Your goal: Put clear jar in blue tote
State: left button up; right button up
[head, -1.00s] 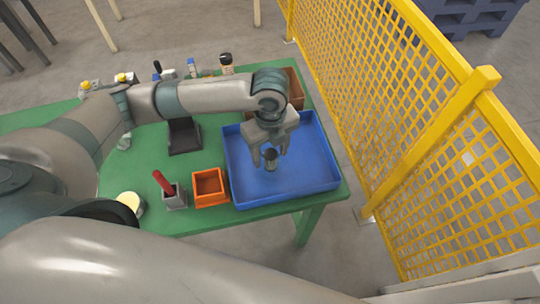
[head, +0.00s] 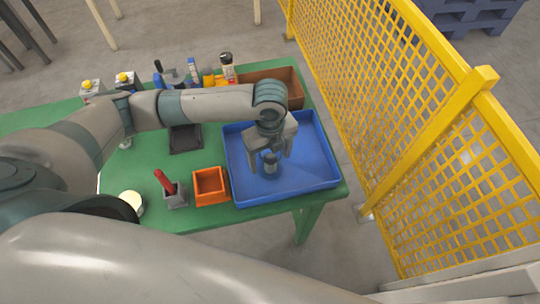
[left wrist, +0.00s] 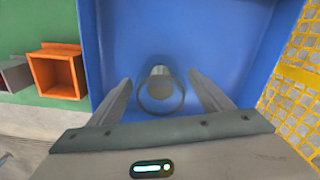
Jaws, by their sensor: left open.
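The clear jar (head: 270,162) is inside the blue tote (head: 317,180), toward its left side. In the left wrist view the jar (left wrist: 160,95) shows as a round, greyish see-through shape against the blue tote floor. My left gripper (head: 271,157) is over the tote, pointing down, with its fingers apart on either side of the jar. In the left wrist view a gap shows between the jar and each finger. Whether the jar's base rests on the tote floor is hard to tell. My right gripper is not in view.
An orange bin (head: 210,187) stands just left of the tote, beside a grey holder (head: 174,197) with a red-handled item. A brown box (head: 283,86) and several bottles stand behind. The yellow fence (head: 420,110) runs close along the right of the green table.

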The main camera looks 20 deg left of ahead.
pick_arm(q)
jog(key=shift+r, duration=0.8)
notch_tip(320, 180, up, 11)
jog(key=b, duration=0.2)
jog(key=shift+f+b, duration=0.15)
jog(key=shift+b, duration=0.25)
